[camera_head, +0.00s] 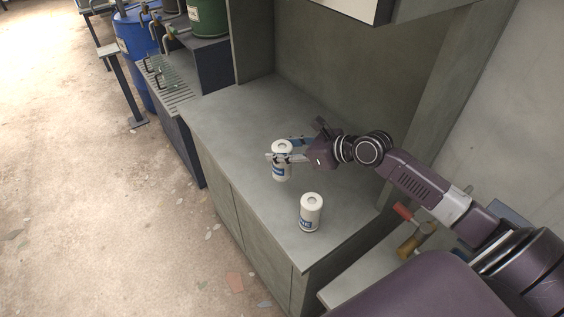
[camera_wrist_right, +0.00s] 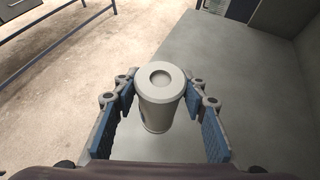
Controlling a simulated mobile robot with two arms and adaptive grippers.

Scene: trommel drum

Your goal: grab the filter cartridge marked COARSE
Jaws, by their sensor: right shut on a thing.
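Two white cylindrical cartridges with blue labels are on the grey counter (camera_head: 232,112) in the head view. My right gripper (camera_head: 283,157) is at the farther cartridge (camera_head: 281,174), its fingers around the upper body. In the right wrist view this cartridge (camera_wrist_right: 160,84) stands upright between the blue-padded fingers of the right gripper (camera_wrist_right: 161,105), its round recessed top facing the camera. The nearer cartridge (camera_head: 311,212) stands upright and apart, closer to the counter's front corner. The label words are too small or hidden to read for certain. My left gripper is not in view.
A back wall and side panel bound the counter. Left of it are a slatted rack (camera_head: 167,84), a blue barrel (camera_head: 136,40) and a green container (camera_head: 208,17). A red-handled tool (camera_head: 403,212) is by the right arm. The counter's far left part is clear.

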